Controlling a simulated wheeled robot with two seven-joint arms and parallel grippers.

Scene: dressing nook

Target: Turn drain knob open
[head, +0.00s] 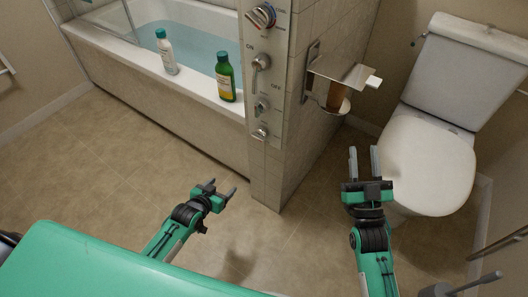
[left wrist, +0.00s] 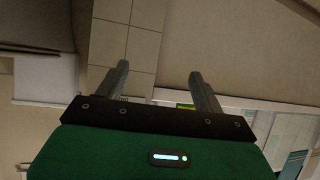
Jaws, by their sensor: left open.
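A light control panel (head: 281,75) is mounted on the end of the tiled wall beside the bathtub. It carries a large round dial (head: 263,16) at the top, a lever knob (head: 261,62) below it, another knob (head: 263,104) and a small knob (head: 261,132) at the bottom. I cannot read which one is the drain knob. My left gripper (head: 223,187) is open and empty, low in front of the tub and apart from the panel; its spread fingers show in the left wrist view (left wrist: 160,72). My right gripper (head: 364,160) is open and empty, in front of the toilet.
The bathtub (head: 130,52) holds water. A white bottle (head: 166,55) and a green bottle (head: 225,80) stand on its rim. A paper holder (head: 343,72) sticks out from the tiled wall. A toilet (head: 430,165) stands at right. The floor at left is clear.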

